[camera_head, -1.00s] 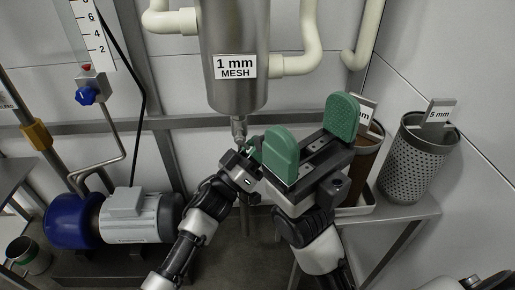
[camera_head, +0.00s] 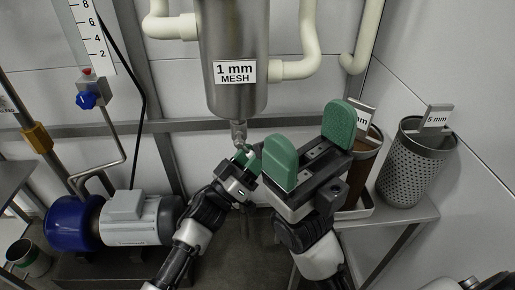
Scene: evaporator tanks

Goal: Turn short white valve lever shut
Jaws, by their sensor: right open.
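The short white valve lever cannot be made out clearly. A small metal valve fitting (camera_head: 239,132) hangs under the steel strainer body (camera_head: 234,98) labelled "1 mm MESH". My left gripper (camera_head: 245,155) is just below this fitting, with its green finger pads partly in view. Its small size and the overlap hide whether its jaws are apart or touch anything. My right gripper (camera_head: 310,141) is to the right and nearer the camera. Its two green pads are wide apart with nothing between them.
A blue-and-grey pump (camera_head: 135,218) stands at lower left, with a blue knob (camera_head: 86,100) above it. A perforated mesh basket (camera_head: 414,165) and a brown basket (camera_head: 366,160) stand on the right shelf. White pipes (camera_head: 312,40) run beside the strainer.

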